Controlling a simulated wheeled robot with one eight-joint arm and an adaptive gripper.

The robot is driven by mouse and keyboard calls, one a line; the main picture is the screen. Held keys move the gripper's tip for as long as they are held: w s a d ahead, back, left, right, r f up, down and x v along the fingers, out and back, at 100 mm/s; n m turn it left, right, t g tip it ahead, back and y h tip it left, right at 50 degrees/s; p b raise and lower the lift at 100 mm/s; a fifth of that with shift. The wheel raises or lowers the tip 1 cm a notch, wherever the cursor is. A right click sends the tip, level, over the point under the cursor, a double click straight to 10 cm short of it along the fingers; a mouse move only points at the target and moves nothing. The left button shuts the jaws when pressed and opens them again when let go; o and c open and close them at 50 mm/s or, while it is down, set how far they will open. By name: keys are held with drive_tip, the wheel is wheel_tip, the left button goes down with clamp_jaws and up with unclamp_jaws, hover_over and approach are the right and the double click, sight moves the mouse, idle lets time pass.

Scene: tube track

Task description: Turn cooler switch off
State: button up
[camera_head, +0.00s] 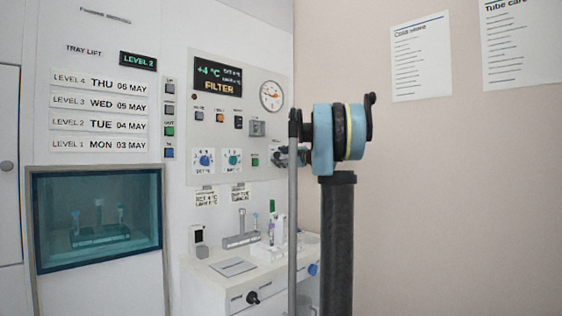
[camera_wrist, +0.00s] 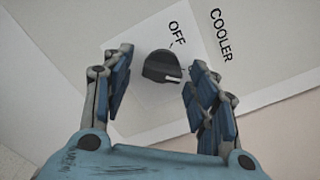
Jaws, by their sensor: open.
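The cooler switch (camera_wrist: 161,67) is a black rotary knob on a pale panel in the wrist view. The word OFF (camera_wrist: 177,33) is printed above it with a short tick, and COOLER (camera_wrist: 221,35) stands to the upper right. The knob's white mark sits at its lower right side, away from the OFF tick. My gripper (camera_wrist: 160,60) is open, with blue-padded fingers on either side of the knob and visible gaps to it. In the head view my gripper (camera_head: 281,155) is at the panel's right edge, and I cannot make out the knob there.
The control panel (camera_head: 205,172) carries a display (camera_head: 218,77), a round gauge (camera_head: 271,96), buttons and dials left of my gripper. Below is a white counter (camera_head: 222,282) with a rack and tubes. A glass-fronted tray lift (camera_head: 98,252) stands left. The right wall is bare below its papers.

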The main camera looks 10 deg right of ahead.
drive_tip(key=c, duration=1.1)
drive_tip(key=shift+o, duration=0.2)
drive_tip(key=shift+n, duration=0.3)
drive_tip(key=n, duration=0.7)
drive_tip(key=shift+r, duration=0.1)
drive_tip(key=n, duration=0.4)
drive_tip(key=shift+r+n, duration=0.1)
drive_tip(key=shift+n, duration=0.2)
drive_tip(key=shift+r+n, duration=0.1)
drive_tip(key=shift+n, duration=1.7)
